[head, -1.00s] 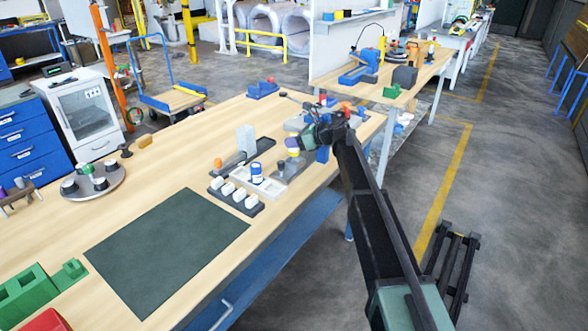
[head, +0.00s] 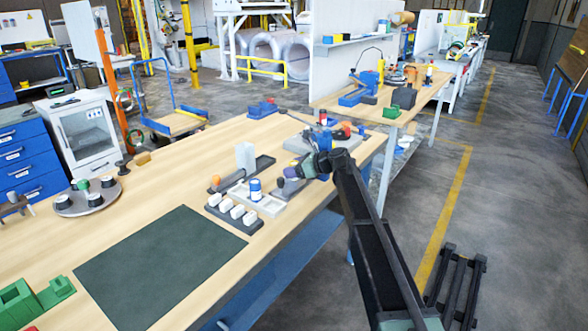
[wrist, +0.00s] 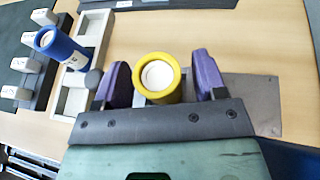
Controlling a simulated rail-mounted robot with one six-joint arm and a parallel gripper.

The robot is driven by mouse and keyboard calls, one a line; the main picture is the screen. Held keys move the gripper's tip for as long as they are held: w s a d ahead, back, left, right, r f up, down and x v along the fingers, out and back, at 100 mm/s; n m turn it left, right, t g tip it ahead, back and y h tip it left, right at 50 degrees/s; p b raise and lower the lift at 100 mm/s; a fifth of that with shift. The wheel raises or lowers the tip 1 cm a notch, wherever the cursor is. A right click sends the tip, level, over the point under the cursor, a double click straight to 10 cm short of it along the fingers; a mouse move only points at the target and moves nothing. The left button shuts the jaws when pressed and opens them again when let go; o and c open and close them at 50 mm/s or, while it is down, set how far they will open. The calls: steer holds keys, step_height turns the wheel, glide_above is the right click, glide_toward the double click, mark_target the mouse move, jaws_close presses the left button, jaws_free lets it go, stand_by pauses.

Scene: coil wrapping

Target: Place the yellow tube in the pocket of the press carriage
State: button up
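In the wrist view the yellow tube (wrist: 137,80), with a pale round end, stands between the two purple fingers of my gripper (wrist: 160,76). The fingers are apart, one on each side; a narrow gap shows at the right finger, and the left is very close to the tube. A flat grey metal plate (wrist: 262,98), likely the press carriage, lies beneath and to the right. The pocket is hidden, so I cannot tell how the tube sits in it. In the head view my gripper (head: 301,168) is low over the bench, and the tube is not clearly visible there.
A grey upright block (head: 245,157) stands behind. The dark green mat (head: 160,262) is bare.

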steer(key=shift+d+r+p, duration=0.1)
steer(key=shift+r+p, duration=0.25)
steer(key=p+v, duration=0.4)
steer(key=v, duration=0.7)
steer(key=s+d+f+n+g+h, duration=0.1)
steer(key=s+d+f+n+h, duration=0.2)
steer(key=s, duration=0.6)
steer(key=s+d+f+n+g+h, duration=0.1)
steer(key=s+d+f+n+h, duration=0.15)
steer(key=s+n, duration=0.5)
steer(key=s+d+f+n+g+h, duration=0.1)
steer(key=s+d+f+n+h, duration=0.15)
steer(key=s, duration=0.75)
steer(key=s+d+n+h+p, duration=0.2)
steer(key=s+d+n, duration=0.2)
steer(key=s, duration=0.3)
steer(key=s+d+n+g+h+p, duration=0.1)
steer(key=s+d+n+h, duration=0.1)
steer(key=s+d+n, duration=0.2)
steer(key=s+r, duration=0.1)
steer(key=s, duration=0.2)
steer(key=shift+s+n+h+p, duration=0.2)
steer(key=shift+n+h+p, duration=0.15)
steer(key=shift+n+h, duration=0.05)
